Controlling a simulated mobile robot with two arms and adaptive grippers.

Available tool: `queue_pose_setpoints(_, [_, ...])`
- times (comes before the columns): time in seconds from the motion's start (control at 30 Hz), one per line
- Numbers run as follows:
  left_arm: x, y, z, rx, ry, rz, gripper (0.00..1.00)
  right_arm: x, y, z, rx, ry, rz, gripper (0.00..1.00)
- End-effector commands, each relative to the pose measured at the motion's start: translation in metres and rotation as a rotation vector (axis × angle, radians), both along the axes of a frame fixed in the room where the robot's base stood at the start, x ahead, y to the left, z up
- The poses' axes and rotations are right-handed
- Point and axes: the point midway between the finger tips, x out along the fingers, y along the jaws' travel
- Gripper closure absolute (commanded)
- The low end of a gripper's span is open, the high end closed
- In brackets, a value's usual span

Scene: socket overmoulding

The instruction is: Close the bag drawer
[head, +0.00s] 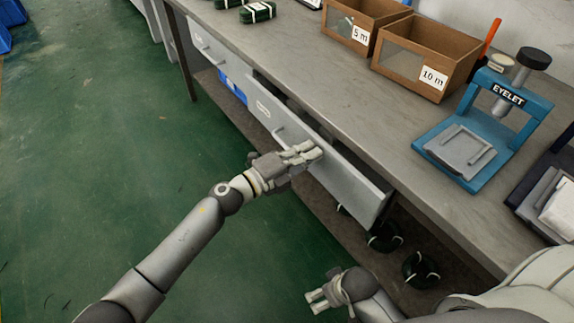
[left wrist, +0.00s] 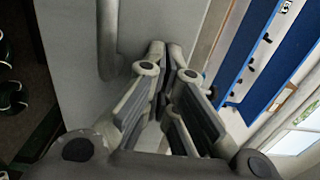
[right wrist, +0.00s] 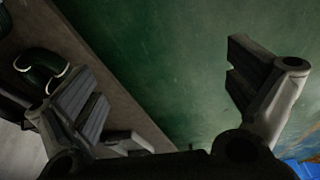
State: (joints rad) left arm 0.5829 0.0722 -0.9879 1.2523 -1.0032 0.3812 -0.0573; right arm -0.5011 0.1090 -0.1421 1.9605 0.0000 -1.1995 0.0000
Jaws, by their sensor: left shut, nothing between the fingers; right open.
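The bag drawer (head: 345,181) is a long grey drawer under the workbench, and it stands partly pulled out. A dark gap shows behind its front panel. In the left wrist view the closed fingers (left wrist: 168,52) are against or very near the grey drawer panel (left wrist: 75,50); exact contact is hard to tell. My right gripper (head: 312,301) is open and empty, low in front of the bench.
The bench top (head: 310,80) holds two cardboard boxes labelled 5 m (head: 345,42) and 10 m (head: 405,72), and a blue eyelet press (head: 480,165). A second drawer (head: 215,50) is further left. Coiled cables (head: 420,268) lie below the bench. The green floor in front is clear.

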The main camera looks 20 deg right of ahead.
Motion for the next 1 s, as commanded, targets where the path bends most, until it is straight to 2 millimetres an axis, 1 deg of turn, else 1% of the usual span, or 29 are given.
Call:
queue_pose_setpoints(0.03, [0.002, -0.009, -0.002, 0.0, 0.0, 0.0, 1.0, 0.001, 0.0, 0.006, 0.0, -0.006, -0.001, 0.0])
queue_pose_setpoints(0.1, [0.006, -0.017, -0.002, 0.0, -0.001, 0.0, 1.0, 0.001, 0.0, 0.015, 0.0, -0.01, -0.001, 0.0])
queue_pose_setpoints(0.2, [0.009, -0.027, -0.002, 0.0, 0.001, 0.0, 1.0, 0.002, 0.0, 0.026, 0.001, -0.015, -0.002, 0.0])
queue_pose_setpoints(0.33, [0.011, -0.035, -0.001, 0.0, 0.001, 0.0, 1.0, 0.002, -0.001, 0.036, 0.001, -0.019, -0.003, 0.0])
queue_pose_setpoints(0.6, [0.013, -0.04, 0.001, -0.002, 0.0, 0.002, 1.0, 0.001, -0.001, 0.042, 0.001, -0.021, -0.004, 0.0])
queue_pose_setpoints(0.87, [0.013, -0.041, 0.003, -0.004, -0.001, 0.002, 1.0, 0.002, -0.001, 0.042, 0.001, -0.021, -0.004, 0.0])
queue_pose_setpoints(1.0, [0.015, -0.037, 0.004, -0.005, -0.002, 0.003, 1.0, 0.002, -0.001, 0.043, 0.001, -0.024, -0.004, 0.0])
